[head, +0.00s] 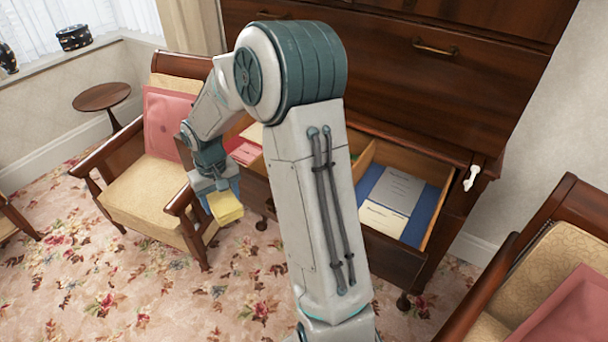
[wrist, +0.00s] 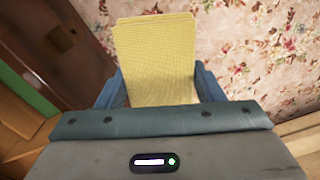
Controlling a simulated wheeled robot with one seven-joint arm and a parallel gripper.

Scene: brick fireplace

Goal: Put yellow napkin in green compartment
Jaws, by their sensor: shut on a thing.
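The yellow napkin (head: 226,208) hangs from my gripper (head: 214,188), in front of the open drawer's left part and above the carpet. In the wrist view the napkin (wrist: 155,50) is a folded, textured pad between my blue fingers (wrist: 157,88), which are shut on it. The open drawer (head: 428,158) has dividers. Its right compartment (head: 423,229) is blue and holds a grey and a cream item. My arm hides the drawer's middle. A green strip (wrist: 30,92) shows at the left of the wrist view, probably the green compartment's floor; most of it is out of view.
Red or pink items (head: 242,152) lie in the drawer's left part. A wooden armchair (head: 150,190) with a pink cushion stands close left of my gripper. Another armchair (head: 540,290) is at the lower right. The floral carpet (head: 110,270) is clear in front.

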